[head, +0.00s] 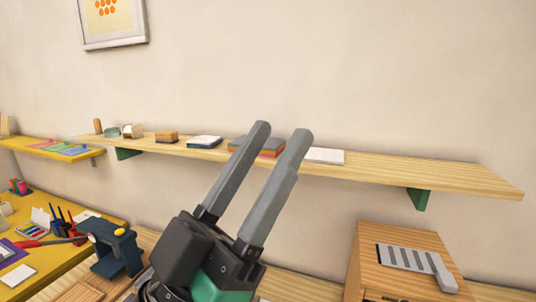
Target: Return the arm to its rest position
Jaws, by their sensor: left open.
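My left gripper (287,131) fills the middle of the head view, raised in front of the wall shelf. Its two long grey fingers point up and stand apart, with nothing between them but the view of the shelf and wall behind. The gripper's dark body and green part show at the bottom centre. My right gripper is not in view. No inkpad being held can be seen.
A long wooden shelf (430,173) on the wall carries several small items, including a white pad (324,156). A yellow table (60,262) with stationery and a blue tool stand (115,252) is at left. A wooden cabinet (400,285) stands at lower right.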

